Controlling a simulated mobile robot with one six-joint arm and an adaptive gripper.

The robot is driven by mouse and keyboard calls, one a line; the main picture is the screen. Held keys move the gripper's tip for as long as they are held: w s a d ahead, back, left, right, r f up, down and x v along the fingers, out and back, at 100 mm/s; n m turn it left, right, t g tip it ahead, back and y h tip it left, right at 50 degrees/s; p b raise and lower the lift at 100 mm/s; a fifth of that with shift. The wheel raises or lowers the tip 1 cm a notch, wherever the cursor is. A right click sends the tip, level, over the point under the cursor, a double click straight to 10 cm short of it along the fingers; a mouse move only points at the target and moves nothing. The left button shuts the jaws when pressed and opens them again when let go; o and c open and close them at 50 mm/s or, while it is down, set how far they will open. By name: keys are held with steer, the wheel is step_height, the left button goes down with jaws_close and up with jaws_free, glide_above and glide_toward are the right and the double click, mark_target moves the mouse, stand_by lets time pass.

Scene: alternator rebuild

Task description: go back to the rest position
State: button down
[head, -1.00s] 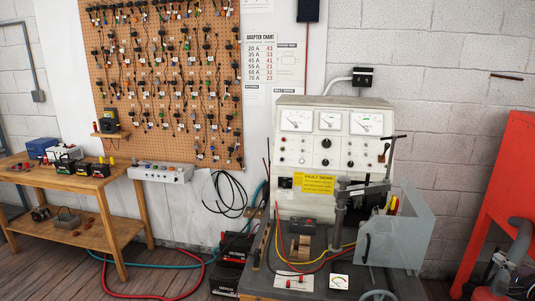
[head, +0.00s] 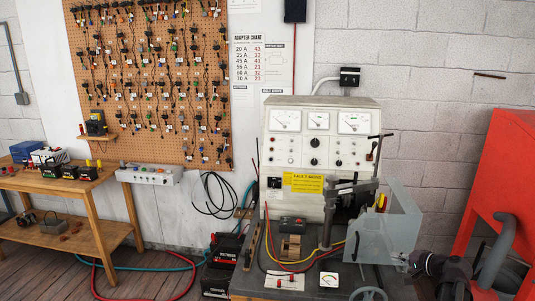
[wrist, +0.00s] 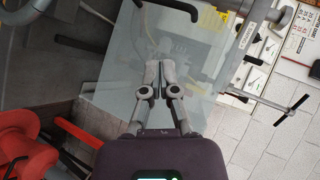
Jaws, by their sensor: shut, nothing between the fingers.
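My gripper (head: 405,264) shows at the lower right of the head view, small and close to the clear guard (head: 393,240) of the test bench. I cannot tell from the head view whether it touches the guard. In the wrist view my gripper (wrist: 160,88) has its two fingers together with nothing between them. The clear guard (wrist: 115,88) lies beyond the fingertips there, with a black handle (wrist: 163,8) at the top.
The test bench (head: 318,150) has gauges, a yellow sign and a clamp post (head: 326,225). A red stand (head: 505,180) is at the right. A wooden workbench (head: 95,185) stands at the left below a pegboard (head: 150,80).

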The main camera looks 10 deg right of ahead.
steer(key=w+a+f+n+g+y, duration=0.1)
steer(key=w+a+f+n+g, duration=0.1)
steer(key=a, duration=0.4)
steer(key=w+a+f+n+g, duration=0.1)
steer(key=w+a+f+g, duration=0.1)
steer(key=a, duration=0.5)
steer(key=s+a+f+n+g+h, duration=0.1)
steer(key=s+a+f+n+g, duration=0.1)
steer(key=a, duration=0.7)
steer(key=s+a+f+n+g+h, duration=0.2)
steer(key=a+n+g, duration=0.1)
steer(key=a, duration=0.6)
steer(key=s+a+f+n+g+h, duration=0.2)
steer(key=a+f+n+g, duration=0.1)
steer(key=a, duration=0.7)
steer(key=shift+s+n+g, duration=0.3)
steer(key=shift+s+n, duration=0.1)
steer(key=shift+n, duration=0.4)
steer(key=shift+a, duration=0.1)
